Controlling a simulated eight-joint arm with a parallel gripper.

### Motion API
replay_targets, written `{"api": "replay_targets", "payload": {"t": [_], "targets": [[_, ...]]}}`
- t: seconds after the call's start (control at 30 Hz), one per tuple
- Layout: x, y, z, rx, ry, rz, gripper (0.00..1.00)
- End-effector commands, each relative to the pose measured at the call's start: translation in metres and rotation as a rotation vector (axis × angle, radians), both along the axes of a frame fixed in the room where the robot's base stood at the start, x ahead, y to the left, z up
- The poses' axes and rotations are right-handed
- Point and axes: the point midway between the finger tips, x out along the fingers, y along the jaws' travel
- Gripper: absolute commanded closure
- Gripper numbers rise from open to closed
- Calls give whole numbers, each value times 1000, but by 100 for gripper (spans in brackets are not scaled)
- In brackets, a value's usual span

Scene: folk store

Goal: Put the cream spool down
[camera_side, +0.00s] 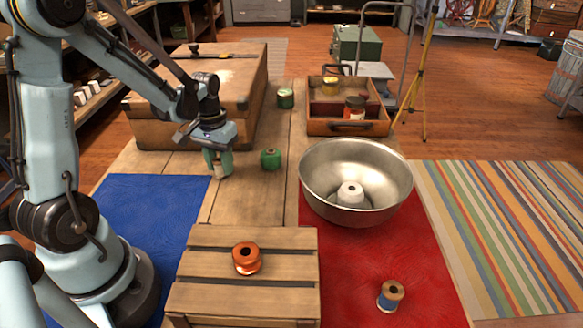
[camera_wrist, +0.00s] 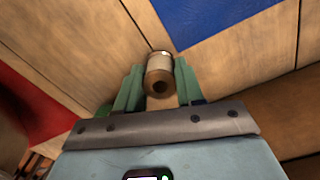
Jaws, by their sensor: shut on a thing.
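The cream spool (camera_side: 219,171) is between the fingers of my gripper (camera_side: 219,161), low over the bare planks of the wooden table (camera_side: 235,205). I cannot tell whether it touches the wood. In the wrist view the cream spool (camera_wrist: 160,68) shows its brown end with a dark hole, and the green fingers of my gripper (camera_wrist: 160,85) are shut on its two sides. The fingers partly hide it in the side view.
A green spool (camera_side: 271,159) stands just right of my gripper. A blue mat (camera_side: 150,205) lies in front. A metal bowl (camera_side: 320,205) with a white spool-like piece (camera_side: 350,194) stands on the red mat (camera_side: 345,270). An orange spool (camera_side: 246,258) sits on a slatted crate (camera_side: 210,300).

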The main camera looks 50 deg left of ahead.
Motion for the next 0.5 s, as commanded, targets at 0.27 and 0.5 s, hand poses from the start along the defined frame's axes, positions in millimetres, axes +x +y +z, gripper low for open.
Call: {"api": "replay_targets", "payload": {"t": [0.27,0.5], "targets": [[0,0,-2,0,0,0,37],[0,0,-2,0,0,0,37]]}}
